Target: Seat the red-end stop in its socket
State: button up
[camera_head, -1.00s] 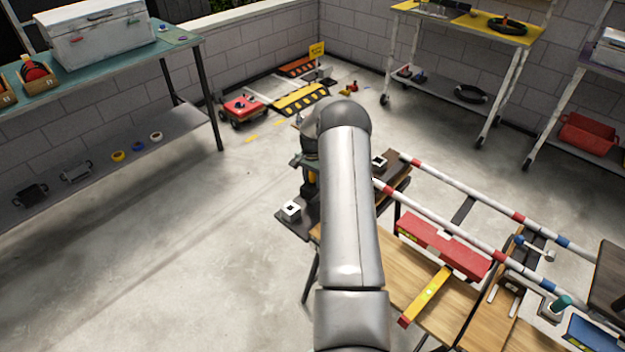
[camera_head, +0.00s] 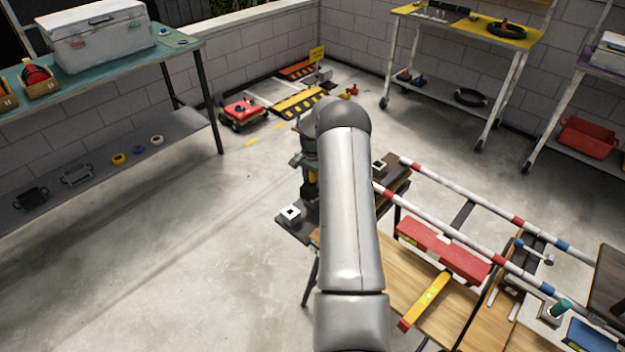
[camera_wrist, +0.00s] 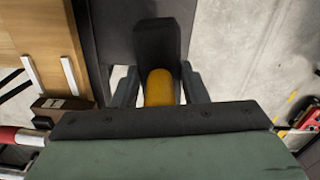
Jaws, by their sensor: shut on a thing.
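My gripper (camera_head: 309,172) is mostly behind my own arm in the head view. In the wrist view my gripper (camera_wrist: 160,90) is shut on a stop with a yellow round grip (camera_wrist: 159,88) and a black block (camera_wrist: 157,42) beyond it. No red marking shows on the held stop, and its far end is hidden. Two white blocks with dark square openings, which look like sockets, sit on the dark end of the bench: one at the near left (camera_head: 290,213), one at the far right (camera_head: 378,165). I cannot tell whether the stop touches either one.
Two red-and-white striped rails (camera_head: 470,199) run right from the bench's dark end. A red cart (camera_head: 243,113) stands on the floor behind. The floor at left is clear.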

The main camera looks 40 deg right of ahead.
jog(key=shift+r+p, duration=0.9)
jog(key=shift+r, duration=1.7)
jog(key=shift+r+p, duration=1.45)
jog(key=shift+r, duration=2.35)
